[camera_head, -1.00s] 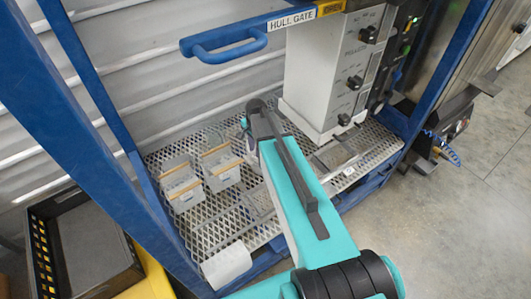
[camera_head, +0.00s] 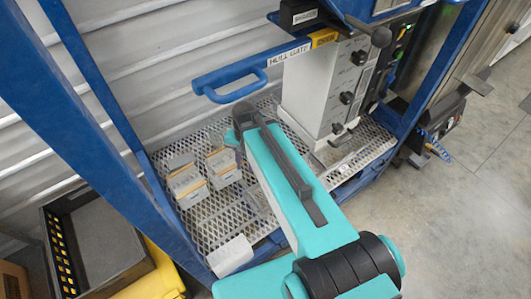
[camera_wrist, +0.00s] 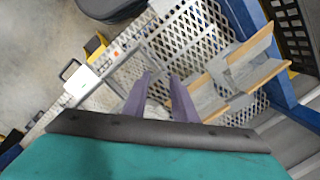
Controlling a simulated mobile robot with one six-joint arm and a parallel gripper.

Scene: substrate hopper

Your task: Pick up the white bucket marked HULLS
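Two pale grey-white buckets with wooden-coloured handle bars stand side by side on the mesh shelf in the head view, a left bucket (camera_head: 187,187) and a right bucket (camera_head: 223,171). I can read no HULLS mark on either, so I cannot tell which one bears it. In the wrist view, pale containers with the same bars (camera_wrist: 240,80) show right of my gripper. My gripper (camera_wrist: 162,80) has its two fingers apart, over the mesh, with no bucket between them. In the head view, my arm hides the gripper.
The mesh shelf (camera_head: 207,220) sits inside a blue frame (camera_head: 110,130). A blue handle labelled HULL GATE (camera_head: 232,82) juts over it. A grey control box (camera_head: 320,90) stands at the right. A white block (camera_head: 230,255) lies at the shelf's front edge. A dark crate (camera_head: 95,240) is lower left.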

